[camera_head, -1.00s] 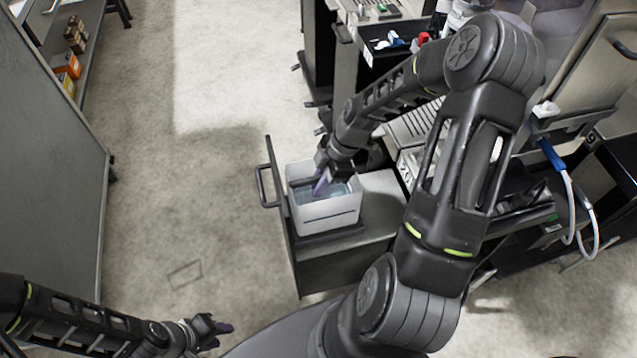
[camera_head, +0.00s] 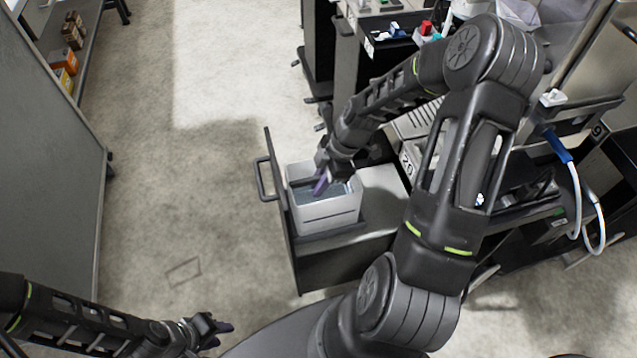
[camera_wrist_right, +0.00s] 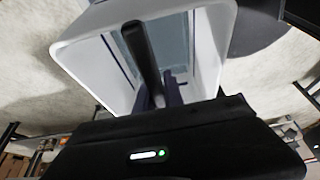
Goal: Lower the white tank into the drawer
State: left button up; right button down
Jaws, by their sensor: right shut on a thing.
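The white tank (camera_head: 330,214) is an open-topped box that sits upright at the open drawer (camera_head: 335,268), close behind the drawer's front panel with its dark handle (camera_head: 262,180). My right gripper (camera_head: 320,186) reaches into the tank's top and is shut on a dark bar across it. In the right wrist view, the tank (camera_wrist_right: 215,40) opens below my right gripper (camera_wrist_right: 160,95), with the dark bar running between the purple fingertips. Whether the tank's base touches the drawer floor is hidden. My left gripper (camera_head: 222,332) is empty and low at the left; its finger gap is too small to judge.
A bench unit with a black tray (camera_head: 385,40) of small items stands at the top. A grey cabinet (camera_head: 60,150) and a shelf with orange boxes (camera_head: 65,80) are at the left. The floor (camera_head: 190,180) between is clear. Blue-ended tubes (camera_head: 572,180) hang at the right.

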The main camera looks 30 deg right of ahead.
jog(key=shift+f, duration=0.15)
jog(key=c, duration=1.6)
grip_release()
jog(key=shift+o, duration=1.2)
notch_tip(320, 180, up, 10)
jog(key=shift+r+b, duration=0.1)
jog(key=shift+b, duration=0.3)
